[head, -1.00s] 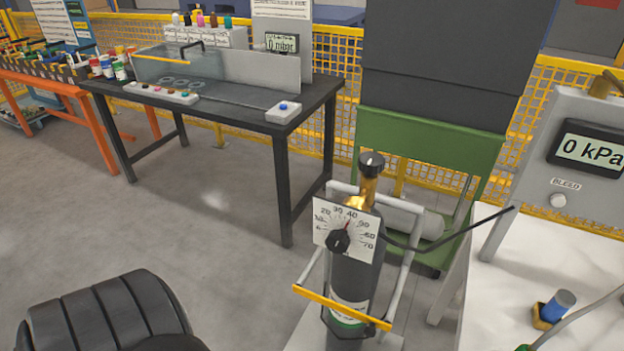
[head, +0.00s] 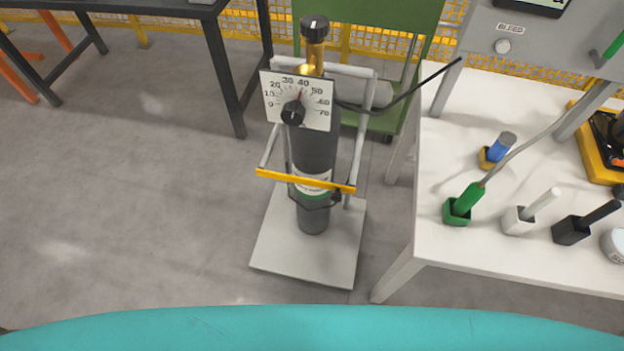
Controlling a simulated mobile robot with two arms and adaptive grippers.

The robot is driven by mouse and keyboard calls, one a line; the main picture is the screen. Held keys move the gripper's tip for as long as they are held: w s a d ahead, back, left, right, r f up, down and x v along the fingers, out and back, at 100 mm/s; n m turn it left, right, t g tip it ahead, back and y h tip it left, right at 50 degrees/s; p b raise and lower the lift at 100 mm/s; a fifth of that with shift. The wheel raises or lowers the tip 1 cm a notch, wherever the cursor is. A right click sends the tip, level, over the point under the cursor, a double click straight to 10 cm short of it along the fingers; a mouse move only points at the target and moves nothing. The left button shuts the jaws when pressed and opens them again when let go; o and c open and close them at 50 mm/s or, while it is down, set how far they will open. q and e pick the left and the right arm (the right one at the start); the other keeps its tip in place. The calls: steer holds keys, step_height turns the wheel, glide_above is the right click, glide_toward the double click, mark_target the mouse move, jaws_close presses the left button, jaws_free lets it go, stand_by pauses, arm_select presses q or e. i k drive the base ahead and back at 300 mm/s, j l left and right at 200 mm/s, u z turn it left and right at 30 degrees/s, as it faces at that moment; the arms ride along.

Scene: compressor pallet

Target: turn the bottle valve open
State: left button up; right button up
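The gas bottle (head: 316,155) is dark grey and stands upright on a trolley (head: 300,268) with a pale base plate and a yellow front bar. Its valve is a black knob (head: 314,28) on top of a brass neck (head: 315,55). Neither of my grippers shows in the head view, and nothing touches the valve knob.
A white table (head: 440,140) stands to the right with green, blue, white and black tools in holders. A black hose (head: 425,80) runs from the bottle towards a grey panel (head: 530,40). A dark table (head: 215,40) is at the back left. The floor left of the trolley is clear.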

mark_target(315, 27)
steer(key=l+u, duration=0.2)
steer(key=u, duration=0.2)
steer(key=k+l+u, duration=0.15)
steer(key=u, duration=0.25)
steer(key=k+l+u, duration=0.1)
steer(key=u, duration=0.3)
